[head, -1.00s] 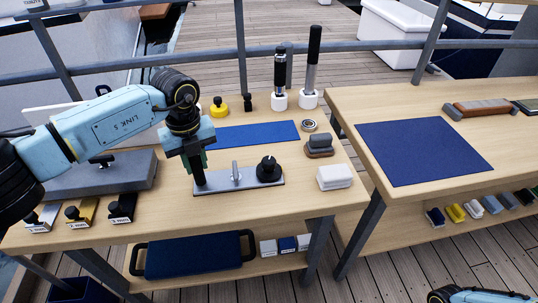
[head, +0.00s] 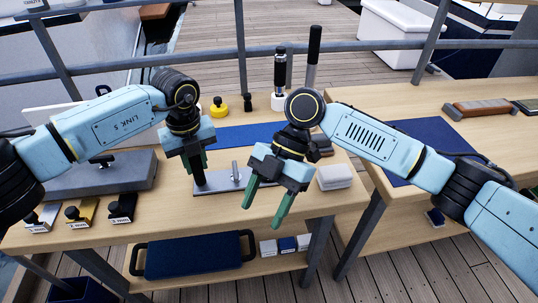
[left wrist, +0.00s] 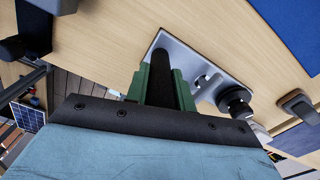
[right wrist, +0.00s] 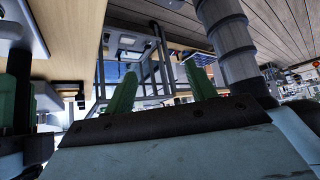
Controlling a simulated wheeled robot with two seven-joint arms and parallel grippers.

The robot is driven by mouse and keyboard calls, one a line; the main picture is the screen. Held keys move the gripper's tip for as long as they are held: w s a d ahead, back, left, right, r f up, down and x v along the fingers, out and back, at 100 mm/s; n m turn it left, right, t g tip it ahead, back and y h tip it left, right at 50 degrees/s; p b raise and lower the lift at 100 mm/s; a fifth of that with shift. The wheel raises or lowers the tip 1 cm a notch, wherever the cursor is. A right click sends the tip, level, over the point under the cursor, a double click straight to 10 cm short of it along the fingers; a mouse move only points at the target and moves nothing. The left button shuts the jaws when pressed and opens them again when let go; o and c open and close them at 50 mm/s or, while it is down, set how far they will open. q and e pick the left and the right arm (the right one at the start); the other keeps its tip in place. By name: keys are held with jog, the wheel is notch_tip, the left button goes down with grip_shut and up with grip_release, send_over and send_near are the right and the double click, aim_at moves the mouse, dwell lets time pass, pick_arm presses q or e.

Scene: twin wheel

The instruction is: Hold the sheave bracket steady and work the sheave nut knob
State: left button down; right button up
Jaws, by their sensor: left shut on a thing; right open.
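The sheave bracket (head: 224,184) is a grey metal plate on the near table, with a black post at its left end and a small upright metal piece in the middle. It also shows in the left wrist view (left wrist: 206,70). My left gripper (head: 197,172) is shut on the black post. The sheave nut knob (left wrist: 236,101) is black and round, at the plate's right end; in the head view my right gripper hides it. My right gripper (head: 263,208) is open and empty, in front of the knob in the head view, fingers pointing down; they also show in the right wrist view (right wrist: 160,90).
A blue mat (head: 235,135) lies behind the bracket. A white block (head: 334,177) sits right of my right gripper. Stamp-like black-knobbed pieces (head: 122,207) stand at the front left. A dark tray (head: 193,257) is on the shelf below.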

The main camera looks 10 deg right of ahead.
jog(key=w+d+r+m+t+h, duration=0.2)
jog(key=w+r+m+t+h, duration=0.15)
jog(key=w+m, duration=0.45)
jog(key=w+d+r+m+t+h, duration=0.2)
jog(key=w+r+m, duration=0.2)
jog(key=w+m, duration=0.4)
jog(key=f, duration=1.1)
jog(key=shift+a+f, duration=0.15)
jog(key=shift+a, duration=0.05)
jog(key=c, duration=1)
